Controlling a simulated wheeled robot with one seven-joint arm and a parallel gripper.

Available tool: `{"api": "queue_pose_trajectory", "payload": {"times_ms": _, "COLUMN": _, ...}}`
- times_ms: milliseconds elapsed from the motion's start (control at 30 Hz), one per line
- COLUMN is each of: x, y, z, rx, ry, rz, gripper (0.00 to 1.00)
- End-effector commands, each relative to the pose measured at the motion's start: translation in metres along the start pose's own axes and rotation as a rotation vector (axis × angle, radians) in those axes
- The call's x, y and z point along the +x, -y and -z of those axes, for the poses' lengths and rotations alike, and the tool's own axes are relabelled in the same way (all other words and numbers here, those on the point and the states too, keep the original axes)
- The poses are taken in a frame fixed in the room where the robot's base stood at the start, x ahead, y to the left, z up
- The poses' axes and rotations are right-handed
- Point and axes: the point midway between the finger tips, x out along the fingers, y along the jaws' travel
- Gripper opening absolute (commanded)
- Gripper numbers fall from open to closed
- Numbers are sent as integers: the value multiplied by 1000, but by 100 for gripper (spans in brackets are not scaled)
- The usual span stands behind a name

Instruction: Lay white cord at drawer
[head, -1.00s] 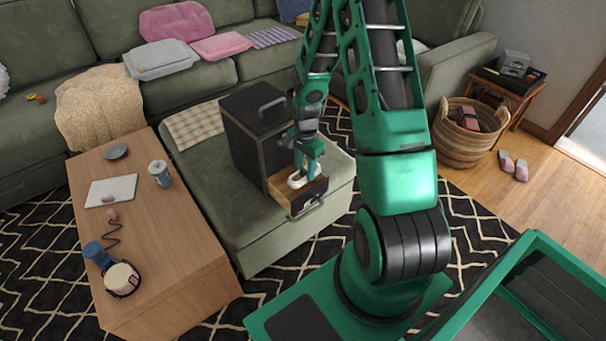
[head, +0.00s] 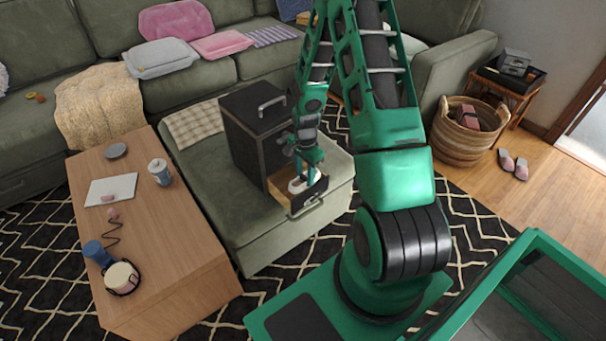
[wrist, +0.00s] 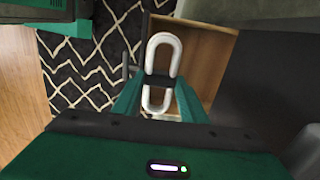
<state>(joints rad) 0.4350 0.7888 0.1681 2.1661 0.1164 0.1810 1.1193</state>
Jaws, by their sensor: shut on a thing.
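The white cord (wrist: 163,45) is a looped bundle, pinched at its middle between the fingers of my gripper (wrist: 158,82) in the wrist view. In the head view the cord (head: 297,186) shows at the fingertips of my gripper (head: 306,178), over the open drawer (head: 300,202). The drawer has light wooden sides and a dark front with a handle, and it is pulled out of the dark cabinet (head: 252,140). In the wrist view the drawer's wooden inside (wrist: 205,62) lies beside and below the cord. I cannot tell whether the cord touches the drawer bottom.
The cabinet stands on a green ottoman (head: 235,215). A wooden coffee table (head: 165,235) with a mug, headphones and other items is to the left. A wicker basket (head: 465,140) and a small side table (head: 510,95) are to the right.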

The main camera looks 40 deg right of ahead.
Motion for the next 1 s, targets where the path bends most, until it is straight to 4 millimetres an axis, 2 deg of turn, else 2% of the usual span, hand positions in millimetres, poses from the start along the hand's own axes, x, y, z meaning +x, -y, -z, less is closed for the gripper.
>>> {"api": "queue_pose_trajectory", "payload": {"times_ms": 33, "x": 0, "y": 0, "z": 0, "rx": 0, "ry": 0, "rz": 0, "gripper": 43}}
{"api": "queue_pose_trajectory", "payload": {"times_ms": 100, "x": 0, "y": 0, "z": 0, "rx": 0, "ry": 0, "rz": 0, "gripper": 57}}
{"api": "queue_pose_trajectory", "payload": {"times_ms": 400, "x": -1, "y": 1, "z": -1, "rx": -1, "ry": 0, "rz": 1, "gripper": 57}}
{"api": "queue_pose_trajectory", "payload": {"times_ms": 533, "x": -9, "y": 1, "z": 0, "rx": -1, "ry": 0, "rz": 2, "gripper": 57}}
{"api": "queue_pose_trajectory", "payload": {"times_ms": 667, "x": -27, "y": 2, "z": 0, "rx": -2, "ry": -2, "rz": 4, "gripper": 57}}
{"api": "queue_pose_trajectory", "payload": {"times_ms": 1000, "x": -89, "y": 2, "z": 0, "rx": -2, "ry": -2, "rz": 4, "gripper": 57}}
